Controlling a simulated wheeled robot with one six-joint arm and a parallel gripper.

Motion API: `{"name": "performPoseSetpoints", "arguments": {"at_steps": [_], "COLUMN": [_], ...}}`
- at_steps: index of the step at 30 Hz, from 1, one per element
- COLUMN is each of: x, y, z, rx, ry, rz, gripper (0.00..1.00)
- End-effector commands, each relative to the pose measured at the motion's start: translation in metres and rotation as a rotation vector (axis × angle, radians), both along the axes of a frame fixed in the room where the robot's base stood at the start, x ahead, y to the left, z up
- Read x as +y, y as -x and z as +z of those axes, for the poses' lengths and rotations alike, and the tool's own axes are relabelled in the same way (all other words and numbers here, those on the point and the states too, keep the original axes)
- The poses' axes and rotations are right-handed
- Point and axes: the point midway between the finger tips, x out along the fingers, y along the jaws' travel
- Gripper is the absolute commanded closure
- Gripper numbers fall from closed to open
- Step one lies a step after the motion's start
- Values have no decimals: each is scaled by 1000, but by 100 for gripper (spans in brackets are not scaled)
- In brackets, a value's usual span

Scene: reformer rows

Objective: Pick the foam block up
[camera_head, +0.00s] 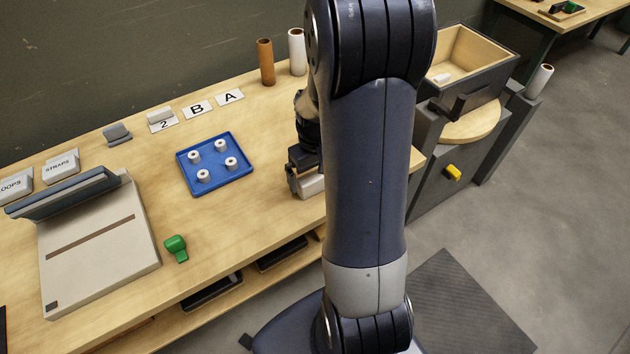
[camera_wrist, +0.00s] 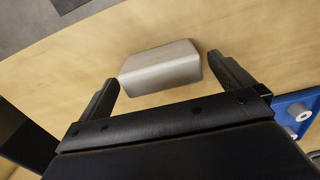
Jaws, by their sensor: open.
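The foam block looks like a pale grey block with a sloped face; it lies on the wooden bench in the wrist view (camera_wrist: 160,67). In the head view the block (camera_head: 312,186) shows partly, under my gripper (camera_head: 303,172) and beside my arm, which hides its right part. My gripper in the wrist view (camera_wrist: 163,72) is open, with one fingertip near each end of the block. A narrow gap shows at each end, so the fingers do not appear closed on it. I cannot tell the exact height of the fingertips above the bench.
A blue tray (camera_head: 187,180) with several white rollers stands left of my gripper. Brown (camera_head: 265,62) and white (camera_head: 297,52) cylinders stand behind. A beige device (camera_head: 110,255) and green object (camera_head: 176,248) are farther left. The wooden bench's front edge is close to the block.

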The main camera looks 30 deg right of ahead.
Motion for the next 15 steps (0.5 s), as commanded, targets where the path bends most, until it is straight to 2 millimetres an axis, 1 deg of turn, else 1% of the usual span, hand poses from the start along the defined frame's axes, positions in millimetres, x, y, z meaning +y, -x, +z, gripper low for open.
{"name": "performPoseSetpoints", "arguments": {"at_steps": [3, 6, 9, 15], "x": [0, 0, 0, 0], "y": [0, 0, 0, -1], "z": [-16, -25, -28, -28], "rx": [4, 2, 0, 0], "ry": [-1, -1, 0, 0], "rz": [0, 0, 0, 0], "gripper": [0, 0, 0, 1]}}
